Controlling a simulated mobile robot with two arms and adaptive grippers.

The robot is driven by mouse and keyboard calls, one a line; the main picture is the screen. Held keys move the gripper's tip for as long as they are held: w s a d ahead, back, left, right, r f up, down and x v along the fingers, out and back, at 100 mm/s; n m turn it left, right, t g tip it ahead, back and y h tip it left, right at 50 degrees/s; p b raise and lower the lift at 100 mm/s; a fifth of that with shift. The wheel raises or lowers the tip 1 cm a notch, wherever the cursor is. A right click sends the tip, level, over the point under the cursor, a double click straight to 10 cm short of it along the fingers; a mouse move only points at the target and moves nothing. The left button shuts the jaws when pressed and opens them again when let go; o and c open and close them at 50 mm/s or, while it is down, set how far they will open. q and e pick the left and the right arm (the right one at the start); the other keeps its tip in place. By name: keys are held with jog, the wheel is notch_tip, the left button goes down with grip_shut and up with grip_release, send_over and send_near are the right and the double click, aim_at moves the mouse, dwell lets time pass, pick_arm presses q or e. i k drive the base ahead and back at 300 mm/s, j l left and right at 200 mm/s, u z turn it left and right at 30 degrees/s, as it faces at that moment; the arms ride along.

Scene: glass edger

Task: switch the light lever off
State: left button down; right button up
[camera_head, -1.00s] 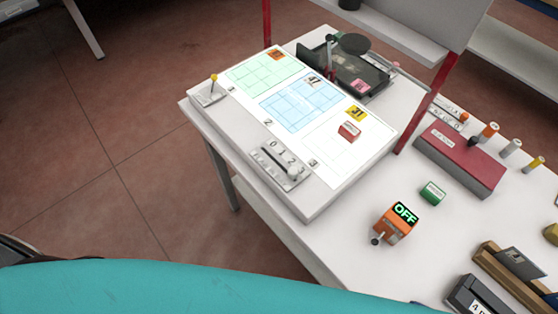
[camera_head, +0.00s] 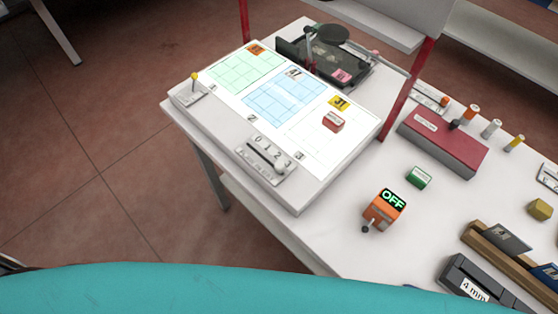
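A small lever with a yellow knob (camera_head: 194,77) stands on a grey plate at the left corner of a white light panel (camera_head: 318,153). The knob points up. The panel top looks bright, with green and blue grids on it. A dial plate marked 0 1 2 3 (camera_head: 266,158) sits on the panel's front edge. An orange box (camera_head: 382,209) on the table shows a lit green "OFF" and has a small dark-knobbed lever at its front. No label tells which one is the light lever. Neither of my grippers is in view.
The white table (camera_head: 335,235) carries a red box (camera_head: 443,141), a green block (camera_head: 418,177), a wooden rack (camera_head: 486,243) and a grey "4 mm" box (camera_head: 470,283) at right. A small red block (camera_head: 333,121) lies on the panel. Red posts rise behind it.

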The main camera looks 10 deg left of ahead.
aim_at(194, 76)
jog(key=i+j, duration=0.1)
jog(key=j, duration=1.65)
jog(key=z, duration=0.05)
